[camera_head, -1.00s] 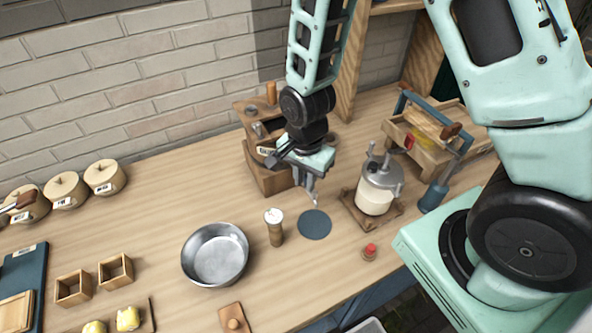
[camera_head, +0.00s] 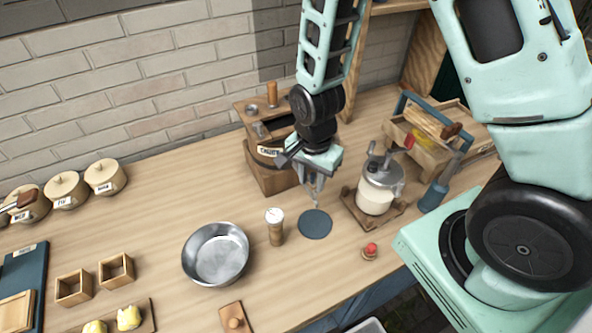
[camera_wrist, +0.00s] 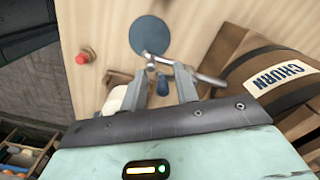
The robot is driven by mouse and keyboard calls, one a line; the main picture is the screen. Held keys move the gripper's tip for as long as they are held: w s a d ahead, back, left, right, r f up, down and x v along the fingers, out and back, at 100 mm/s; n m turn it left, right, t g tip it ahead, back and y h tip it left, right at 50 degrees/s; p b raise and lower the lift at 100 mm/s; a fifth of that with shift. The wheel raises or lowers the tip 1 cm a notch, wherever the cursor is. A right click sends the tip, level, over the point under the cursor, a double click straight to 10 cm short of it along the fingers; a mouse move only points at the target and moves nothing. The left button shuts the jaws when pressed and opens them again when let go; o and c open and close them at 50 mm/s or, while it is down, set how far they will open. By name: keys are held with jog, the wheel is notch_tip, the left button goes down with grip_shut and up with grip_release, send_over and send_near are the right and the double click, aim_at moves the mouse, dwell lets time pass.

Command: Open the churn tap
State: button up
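A metal, tap-like bar (camera_wrist: 208,78) reaches from the churn's side towards my gripper. A small dark blue piece (camera_wrist: 163,86), perhaps the tap handle, shows between my fingers. My gripper (camera_head: 315,188) points down just right of the churn. In the wrist view its fingers (camera_wrist: 163,74) are apart, either side of the blue piece; I cannot tell whether they touch it.
A dark round mat (camera_head: 315,224) lies below my gripper. A lidded jar (camera_head: 378,190) stands close on the right, with a wooden caddy (camera_head: 425,140) behind. A shaker (camera_head: 275,228), metal bowl (camera_head: 216,255) and red-topped item (camera_head: 370,251) stand in front. Counter left of the churn is clear.

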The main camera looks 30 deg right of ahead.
aim_at(314, 174)
jog(key=shift+w+d+r, duration=0.1)
jog(key=shift+w+d, duration=0.3)
jog(key=shift+d, duration=0.05)
jog(key=shift+r+p, duration=0.5)
jog(key=r+p, duration=0.2)
jog(key=r, duration=0.1)
jog(key=r+p, duration=0.3)
jog(key=shift+s+a, duration=0.1)
jog(key=shift+s, duration=0.1)
jog(key=shift+f, duration=0.1)
